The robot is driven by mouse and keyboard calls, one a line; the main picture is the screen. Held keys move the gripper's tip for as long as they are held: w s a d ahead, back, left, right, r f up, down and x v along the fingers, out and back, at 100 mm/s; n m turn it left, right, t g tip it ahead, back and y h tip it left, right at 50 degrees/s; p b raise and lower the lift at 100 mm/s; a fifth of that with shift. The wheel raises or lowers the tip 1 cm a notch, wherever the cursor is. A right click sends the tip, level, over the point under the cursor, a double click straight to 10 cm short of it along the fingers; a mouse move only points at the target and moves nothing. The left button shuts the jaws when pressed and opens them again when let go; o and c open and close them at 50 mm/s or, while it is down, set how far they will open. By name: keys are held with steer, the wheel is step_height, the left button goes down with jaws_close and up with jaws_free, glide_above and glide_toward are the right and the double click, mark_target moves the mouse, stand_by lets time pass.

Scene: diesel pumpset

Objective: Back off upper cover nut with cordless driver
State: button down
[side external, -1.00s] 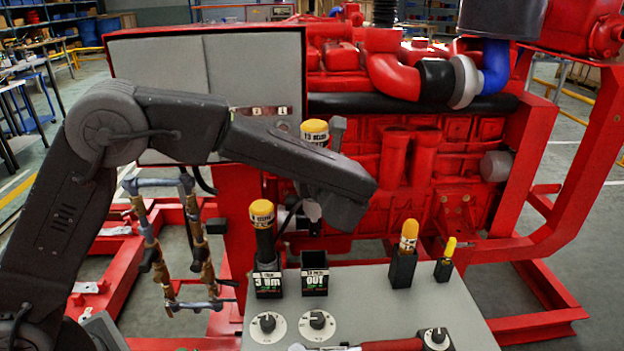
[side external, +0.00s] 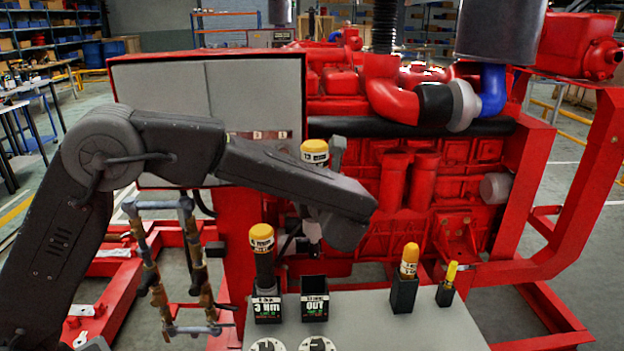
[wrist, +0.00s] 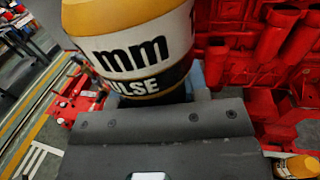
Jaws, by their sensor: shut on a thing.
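My gripper (side external: 322,212) is shut on a cordless driver with a yellow cap (side external: 314,152), held upright with its dark nose pointing down. In the wrist view the driver (wrist: 140,50) fills the upper middle and reads "mm" and "PULSE"; the jaws (wrist: 195,98) are on its body, mostly hidden by it. The driver hangs above and behind an empty black holder marked "OUT" (side external: 314,306), in front of the red engine (side external: 455,165). The upper cover nut cannot be made out in either view.
A second yellow-capped driver (side external: 262,240) stands in a holder marked "3 Nm" (side external: 267,308). Two smaller yellow-topped tools (side external: 410,262) (side external: 450,275) stand in black holders to the right on the grey bench (side external: 375,325). A grey cabinet (side external: 250,95) is behind my arm.

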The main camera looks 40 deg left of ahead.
steer(key=shift+n+g+h, duration=0.3)
steer(key=shift+g+h, duration=0.1)
steer(key=shift+h, duration=0.2)
steer(key=r, duration=1)
steer(key=shift+a, duration=0.3)
steer(key=s+a+f+n+g+h, duration=0.1)
steer(key=s+a+n+g+h, duration=0.1)
steer(key=s+a+n+g, duration=0.55)
steer(key=s+a+n+g+h, duration=0.15)
steer(key=a+n+g, duration=0.25)
steer(key=a, duration=0.6)
steer(key=s+a+n+h, duration=0.3)
steer(key=s+n+h, duration=0.1)
steer(key=s+n, duration=0.5)
steer(key=s+a+n+h, duration=0.3)
steer(key=s+n+h, duration=0.3)
steer(key=n, duration=0.6)
steer(key=shift+y, duration=0.95)
steer(key=x, duration=0.4)
steer(key=shift+s+d+f, duration=0.2)
steer(key=shift+s+d, duration=0.05)
steer(key=shift+d, duration=0.05)
